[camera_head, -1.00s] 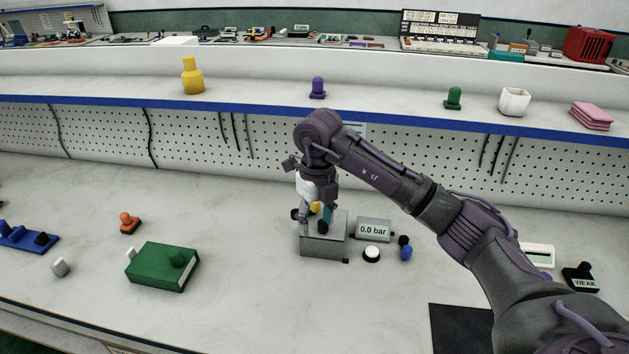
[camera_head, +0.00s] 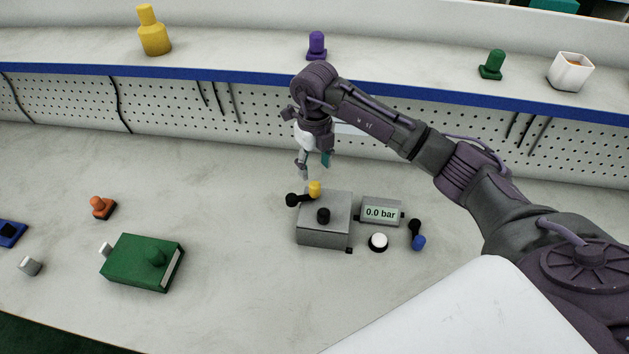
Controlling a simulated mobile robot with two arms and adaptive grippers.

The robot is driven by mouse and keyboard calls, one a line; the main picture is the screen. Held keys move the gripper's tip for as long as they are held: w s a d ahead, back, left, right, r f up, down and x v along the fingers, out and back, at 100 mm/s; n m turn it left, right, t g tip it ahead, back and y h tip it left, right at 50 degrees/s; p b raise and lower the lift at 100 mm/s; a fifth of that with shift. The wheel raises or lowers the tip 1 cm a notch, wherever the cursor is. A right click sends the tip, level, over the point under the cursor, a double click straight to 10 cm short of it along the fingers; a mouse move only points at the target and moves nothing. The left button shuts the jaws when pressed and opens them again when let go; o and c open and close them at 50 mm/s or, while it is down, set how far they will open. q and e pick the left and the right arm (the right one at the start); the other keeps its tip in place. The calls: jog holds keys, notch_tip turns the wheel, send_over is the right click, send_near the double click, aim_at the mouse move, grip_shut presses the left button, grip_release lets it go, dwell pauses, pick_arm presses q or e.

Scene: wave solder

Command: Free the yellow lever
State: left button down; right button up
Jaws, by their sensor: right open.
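The yellow lever (camera_head: 314,188) is a small yellow knob at the back of a grey metal box (camera_head: 323,238) on the bench. A black arm with a round black end (camera_head: 293,200) lies beside it on the left, close to or touching it. A black knob (camera_head: 323,215) stands on top of the box. My right gripper (camera_head: 314,172) is open and empty, pointing down just above and behind the yellow lever, apart from it. My left gripper is not in view.
Right of the box are a gauge reading 0.0 bar (camera_head: 380,212), a white button (camera_head: 378,242) and a blue-ended black lever (camera_head: 418,240). A green box (camera_head: 142,265) and an orange knob (camera_head: 102,207) are at left. A shelf (camera_head: 230,50) runs behind.

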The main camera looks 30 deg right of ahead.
aim_at(314, 183)
notch_tip(314, 183, down, 7)
jog(key=shift+w+f+p, duration=0.15)
jog(key=shift+f+p, duration=0.05)
jog(key=shift+p, duration=0.7)
jog(key=shift+f, duration=0.45)
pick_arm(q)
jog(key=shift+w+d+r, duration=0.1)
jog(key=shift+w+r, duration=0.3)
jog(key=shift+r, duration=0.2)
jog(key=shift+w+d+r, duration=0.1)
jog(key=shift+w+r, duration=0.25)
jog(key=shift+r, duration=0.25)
pick_arm(e)
grip_shut()
